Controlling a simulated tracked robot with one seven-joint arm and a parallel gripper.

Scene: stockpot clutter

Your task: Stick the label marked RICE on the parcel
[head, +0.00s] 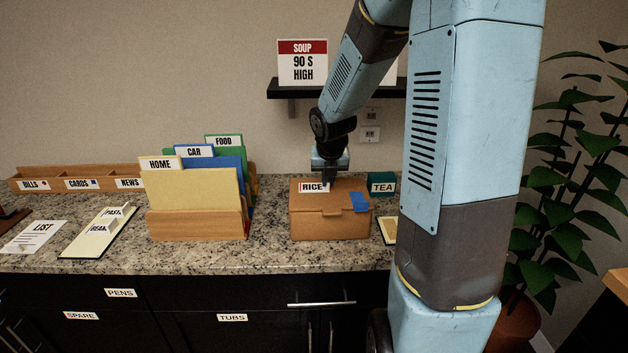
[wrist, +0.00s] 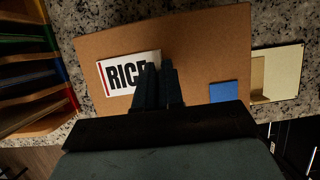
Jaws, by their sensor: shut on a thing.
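The parcel (head: 330,222) is a brown box on the counter. It fills the middle of the wrist view (wrist: 215,50). The white RICE label (head: 311,187) has a red stripe at its left end and lies over the parcel's top, left of a blue patch (head: 359,202). In the wrist view the label (wrist: 120,75) appears slightly tilted. My gripper (head: 328,184) is above the parcel, shut on the label's right end.
A wooden file holder (head: 195,222) with HOME, CAR and FOOD folders stands left of the parcel. A green TEA box (head: 382,184) is close behind right. A pale board (head: 388,230) lies right; another (head: 90,238) carries small labels. A shelf (head: 290,94) hangs above.

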